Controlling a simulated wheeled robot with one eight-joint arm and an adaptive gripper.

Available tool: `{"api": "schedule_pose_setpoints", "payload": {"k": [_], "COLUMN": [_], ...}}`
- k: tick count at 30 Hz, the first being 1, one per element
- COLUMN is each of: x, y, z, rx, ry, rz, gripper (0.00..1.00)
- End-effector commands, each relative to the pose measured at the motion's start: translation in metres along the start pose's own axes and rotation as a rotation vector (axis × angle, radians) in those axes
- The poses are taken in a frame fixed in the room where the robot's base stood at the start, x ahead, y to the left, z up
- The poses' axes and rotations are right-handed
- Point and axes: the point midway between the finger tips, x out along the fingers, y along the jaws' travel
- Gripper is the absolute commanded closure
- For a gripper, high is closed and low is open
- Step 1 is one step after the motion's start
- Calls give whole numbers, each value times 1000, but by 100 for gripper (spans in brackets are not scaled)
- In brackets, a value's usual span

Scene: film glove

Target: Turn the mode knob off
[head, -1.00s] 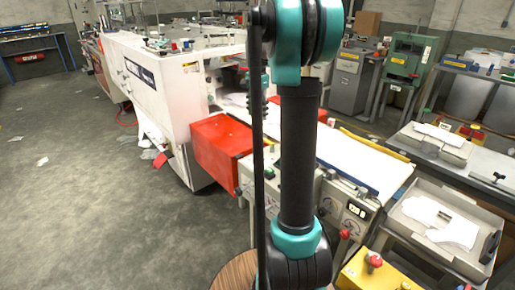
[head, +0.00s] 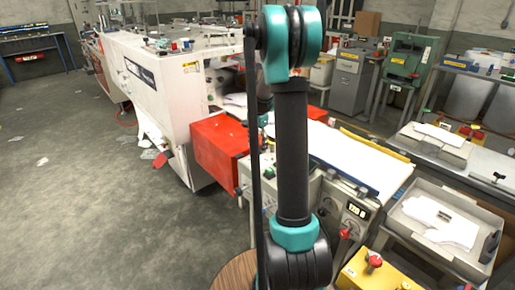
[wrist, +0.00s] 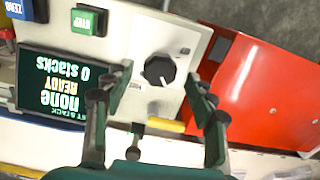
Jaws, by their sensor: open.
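The mode knob (wrist: 158,70), a round dark knob with a pale pointer line, sits on a white control panel (wrist: 130,30) in the wrist view. Small lettering beside it is too small to read for sure. My gripper (wrist: 160,78) is open, with one finger to the left of the knob and one to the right. The fingers look apart from the knob; how far their tips are above the panel I cannot tell. In the head view my arm hides the knob and most of the gripper.
Left of the knob are a display (wrist: 62,88) reading "0 stacks READY", a green button (wrist: 88,20) and a blue button (wrist: 22,8), all upside down. A red housing (wrist: 265,90) stands at right. The head view shows a white machine (head: 150,85) and open floor (head: 90,210).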

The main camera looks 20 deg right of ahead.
Motion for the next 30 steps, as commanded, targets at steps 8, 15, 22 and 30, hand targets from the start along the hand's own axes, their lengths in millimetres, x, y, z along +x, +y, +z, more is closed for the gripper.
{"api": "schedule_pose_setpoints", "payload": {"k": [8, 15, 22, 30], "x": [14, 14, 13, 13], "y": [0, 0, 0, 0], "z": [0, 0, 0, 0], "rx": [0, 0, 0, -4], "ry": [0, 0, 0, 0], "rz": [0, 0, 0, 0], "gripper": [44, 49, 77, 93]}}
